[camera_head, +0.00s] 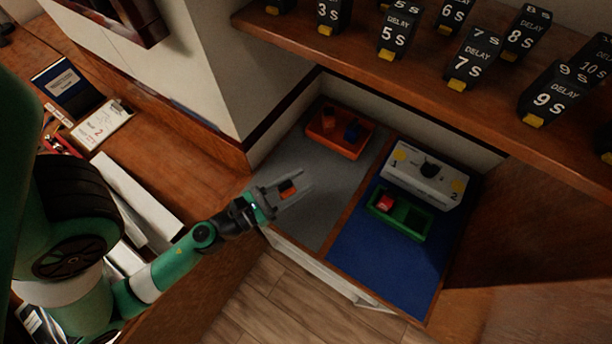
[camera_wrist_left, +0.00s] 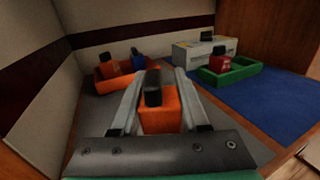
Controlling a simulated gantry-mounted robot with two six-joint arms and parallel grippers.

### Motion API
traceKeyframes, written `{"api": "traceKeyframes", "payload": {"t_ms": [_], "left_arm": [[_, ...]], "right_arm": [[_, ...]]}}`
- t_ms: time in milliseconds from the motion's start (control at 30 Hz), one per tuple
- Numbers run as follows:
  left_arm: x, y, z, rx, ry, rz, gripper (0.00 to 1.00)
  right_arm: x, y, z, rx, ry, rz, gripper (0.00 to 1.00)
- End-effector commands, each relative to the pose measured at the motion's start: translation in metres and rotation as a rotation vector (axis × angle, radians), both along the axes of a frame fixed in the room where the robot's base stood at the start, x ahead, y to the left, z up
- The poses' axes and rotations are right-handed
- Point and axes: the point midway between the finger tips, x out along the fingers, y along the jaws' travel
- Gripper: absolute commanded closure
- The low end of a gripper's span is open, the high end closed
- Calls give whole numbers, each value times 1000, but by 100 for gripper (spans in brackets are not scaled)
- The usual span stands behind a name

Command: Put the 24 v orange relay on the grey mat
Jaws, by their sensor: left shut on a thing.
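My left gripper (camera_head: 286,190) is shut on an orange relay (camera_head: 287,187) with a dark top, and holds it over the near part of the grey mat (camera_head: 325,185). In the left wrist view the held relay (camera_wrist_left: 158,108) stands upright between the two fingers. I cannot read a voltage on it, and its height above the mat is unclear. An orange tray (camera_head: 355,152) at the back of the grey mat holds an orange relay (camera_head: 328,117) and a blue one (camera_head: 352,130). My right gripper is not in view.
A blue mat (camera_head: 375,255) lies right of the grey one. On it are a green tray (camera_head: 412,230) with a red relay (camera_head: 385,203) and a white box (camera_head: 425,185) with a black knob. A wooden shelf (camera_head: 420,75) with several black delay blocks overhangs the back.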

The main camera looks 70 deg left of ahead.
Motion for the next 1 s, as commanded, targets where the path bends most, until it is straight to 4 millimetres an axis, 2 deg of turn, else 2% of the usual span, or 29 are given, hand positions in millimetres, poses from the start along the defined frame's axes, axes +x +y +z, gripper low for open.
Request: {"api": "traceKeyframes", "payload": {"t_ms": [233,400,467,700,833,867,1000], "left_arm": [[2,3,-10,0,0,4,100],[1,6,-41,0,-1,10,100],[0,6,-47,0,0,12,100],[0,6,-43,0,0,13,100],[0,6,-47,0,0,13,100],[0,6,-47,0,0,13,54],[0,6,-46,0,0,13,29]], "right_arm": [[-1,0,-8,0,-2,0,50],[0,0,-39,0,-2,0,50],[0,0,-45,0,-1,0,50],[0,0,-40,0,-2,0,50],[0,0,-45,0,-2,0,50],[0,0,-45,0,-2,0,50],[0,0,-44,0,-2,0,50]]}}
